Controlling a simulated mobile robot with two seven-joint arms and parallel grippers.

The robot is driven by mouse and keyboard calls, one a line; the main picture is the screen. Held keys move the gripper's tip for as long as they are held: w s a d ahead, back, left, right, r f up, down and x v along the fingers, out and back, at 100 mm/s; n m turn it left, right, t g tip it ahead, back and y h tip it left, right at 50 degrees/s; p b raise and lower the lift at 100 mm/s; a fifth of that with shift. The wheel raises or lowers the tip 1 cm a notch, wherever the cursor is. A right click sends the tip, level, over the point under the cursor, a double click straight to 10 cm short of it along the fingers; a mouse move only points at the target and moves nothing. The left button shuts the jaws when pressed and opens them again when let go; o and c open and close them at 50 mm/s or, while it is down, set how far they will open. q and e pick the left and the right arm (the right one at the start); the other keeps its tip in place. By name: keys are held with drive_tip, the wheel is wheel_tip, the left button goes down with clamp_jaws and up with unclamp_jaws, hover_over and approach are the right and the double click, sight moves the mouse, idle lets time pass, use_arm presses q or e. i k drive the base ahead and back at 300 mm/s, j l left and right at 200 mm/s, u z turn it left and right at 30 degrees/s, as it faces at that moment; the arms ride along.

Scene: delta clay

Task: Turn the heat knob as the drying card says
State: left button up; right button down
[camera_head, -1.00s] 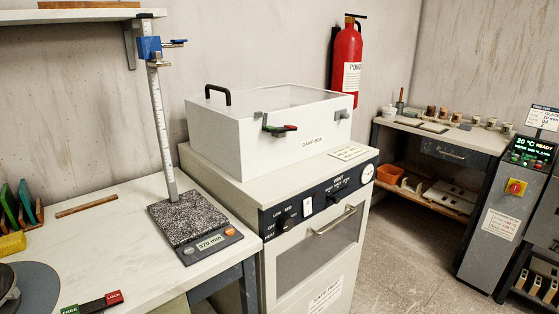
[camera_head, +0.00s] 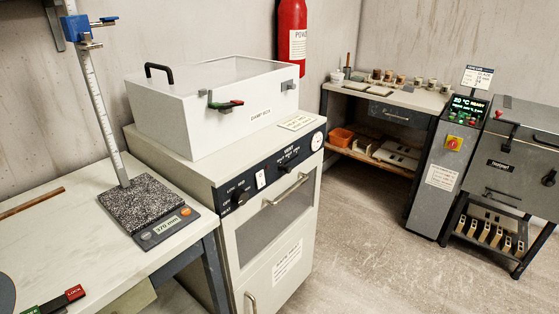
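The heat knob (camera_head: 241,198) is a dark round knob at the left end of the black control panel on the white drying cabinet (camera_head: 229,247). Small LOW and MED marks show above it; its exact pointer direction is too small to tell. A second knob, the vent slider or knob (camera_head: 289,165), sits to its right on the panel. A small card (camera_head: 298,123) lies on the cabinet top at the right; its text is not legible. I cannot tell whether it is the drying card. Neither of my grippers is in view.
The white damp box (camera_head: 216,107) stands on the cabinet top. A height gauge on a granite plate (camera_head: 148,202) stands on the left bench. A grey control post (camera_head: 440,170) and a dark kiln (camera_head: 518,150) stand at the right. The floor (camera_head: 370,240) in front is clear.

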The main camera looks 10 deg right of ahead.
sight(240, 197)
drive_tip(key=i+l, duration=0.25)
drive_tip(key=i+l+u, duration=0.15)
drive_tip(key=l, duration=0.3)
drive_tip(key=i+l, duration=0.25)
drive_tip(key=i+l+u, duration=0.15)
drive_tip(key=l, duration=0.35)
drive_tip(key=i+l, duration=0.25)
drive_tip(key=l, duration=0.15)
drive_tip(key=u, duration=0.05)
